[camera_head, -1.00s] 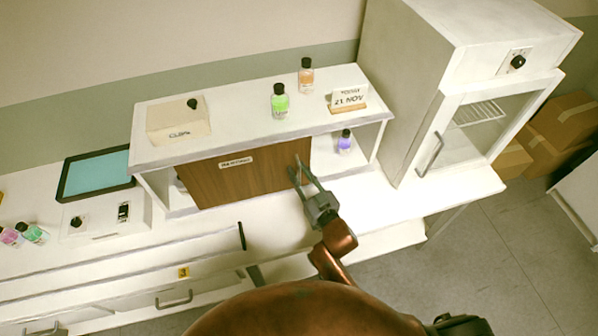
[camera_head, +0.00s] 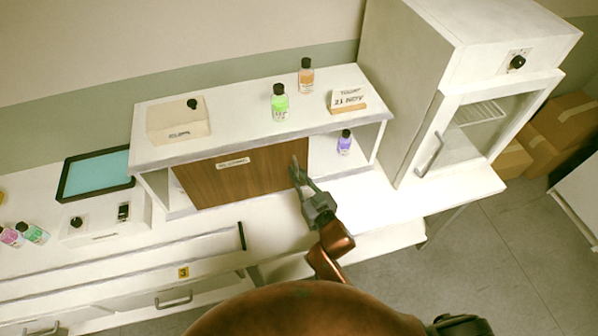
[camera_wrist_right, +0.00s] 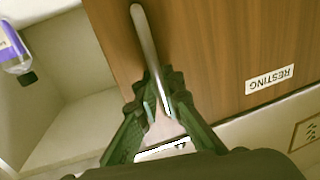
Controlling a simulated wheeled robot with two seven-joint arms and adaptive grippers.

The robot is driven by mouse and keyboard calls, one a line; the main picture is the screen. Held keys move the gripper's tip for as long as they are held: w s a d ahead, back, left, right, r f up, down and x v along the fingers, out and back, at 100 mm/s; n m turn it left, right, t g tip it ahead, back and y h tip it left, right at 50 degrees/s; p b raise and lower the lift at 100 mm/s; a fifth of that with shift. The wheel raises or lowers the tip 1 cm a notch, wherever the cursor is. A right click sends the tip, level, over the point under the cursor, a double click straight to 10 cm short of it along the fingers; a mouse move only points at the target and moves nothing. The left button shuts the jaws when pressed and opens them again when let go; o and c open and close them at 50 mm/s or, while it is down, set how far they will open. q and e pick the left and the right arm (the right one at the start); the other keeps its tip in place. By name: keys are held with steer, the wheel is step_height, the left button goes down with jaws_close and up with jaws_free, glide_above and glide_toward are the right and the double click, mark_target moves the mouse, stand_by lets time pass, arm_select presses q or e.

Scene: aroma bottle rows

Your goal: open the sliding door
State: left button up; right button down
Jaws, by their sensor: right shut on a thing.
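The sliding door (camera_head: 240,178) is a brown wooden panel in the front of a white shelf unit. It covers the middle of the front, leaving a narrow gap at the left and an open bay at the right. My right gripper (camera_head: 296,174) is at the door's right end. In the right wrist view, the gripper (camera_wrist_right: 158,108) is shut on the door's metal handle (camera_wrist_right: 143,40), a long bar standing off the wood. The door (camera_wrist_right: 215,50) carries a white label reading "RESTING" (camera_wrist_right: 270,79). My left gripper is not in view.
A purple bottle (camera_head: 344,142) stands in the open right bay. Green (camera_head: 280,103) and orange (camera_head: 306,77) bottles, a date sign (camera_head: 347,99) and a beige box (camera_head: 178,121) stand on the unit's top. A white cabinet (camera_head: 405,90) with a glass door stands at right.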

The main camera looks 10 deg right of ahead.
steer(key=a, duration=0.3)
steer(key=shift+s+a, duration=0.15)
steer(key=shift+a, duration=0.2)
steer(key=c, duration=2.1)
jaws_free()
steer(key=shift+d, duration=0.1)
steer(key=shift+s, duration=0.2)
glide_toward(281, 167)
steer(key=v, duration=0.5)
steer(key=shift+s+r, duration=0.1)
steer(key=shift+s, duration=0.35)
